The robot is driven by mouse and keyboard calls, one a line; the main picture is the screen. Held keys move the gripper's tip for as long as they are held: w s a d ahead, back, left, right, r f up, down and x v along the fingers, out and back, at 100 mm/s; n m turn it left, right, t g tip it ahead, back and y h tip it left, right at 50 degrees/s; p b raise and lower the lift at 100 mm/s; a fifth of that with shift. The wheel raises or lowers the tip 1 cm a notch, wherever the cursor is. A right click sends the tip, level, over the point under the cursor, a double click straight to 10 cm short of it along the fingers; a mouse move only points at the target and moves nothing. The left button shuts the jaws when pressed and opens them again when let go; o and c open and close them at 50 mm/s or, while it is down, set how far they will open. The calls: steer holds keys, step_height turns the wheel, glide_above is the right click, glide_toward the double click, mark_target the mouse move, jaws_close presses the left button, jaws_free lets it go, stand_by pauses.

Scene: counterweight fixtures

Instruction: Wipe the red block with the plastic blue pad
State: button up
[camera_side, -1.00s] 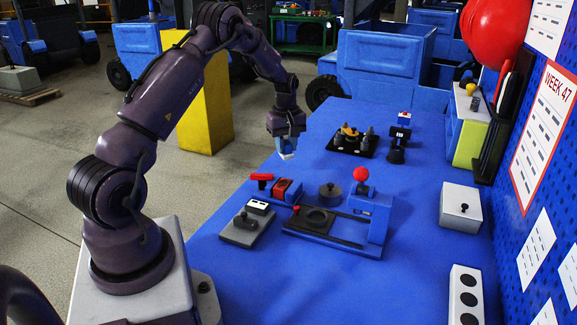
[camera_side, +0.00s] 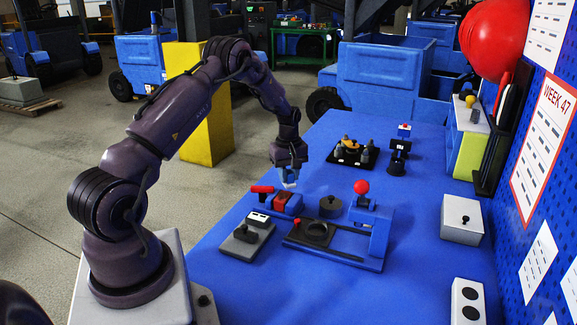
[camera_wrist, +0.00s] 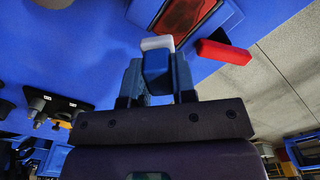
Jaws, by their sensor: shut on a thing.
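My gripper (camera_side: 289,173) is shut on the blue pad (camera_side: 288,179), which has a white lower face. In the wrist view my gripper (camera_wrist: 155,80) holds the blue pad (camera_wrist: 156,62) between its fingers, with the white face (camera_wrist: 157,43) pointing away from the wrist. The dark red block (camera_side: 283,202) sits in a blue holder (camera_side: 295,207) on the table. In the wrist view the dark red block (camera_wrist: 188,14) is partly cut off at the top edge. The pad is above and just behind the block, apart from it.
A bright red bar (camera_side: 262,189) sticks out left of the holder, near the pad. Black-based parts (camera_side: 352,154) stand farther back. The table's right middle is mostly clear.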

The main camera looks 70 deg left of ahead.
steer(key=shift+f, duration=0.85)
steer(key=shift+s+d, duration=2.7)
steer(key=shift+s, duration=0.05)
steer(key=shift+c, duration=0.3)
steer(key=shift+w+a, duration=2.7)
steer(key=shift+r, duration=4.2)
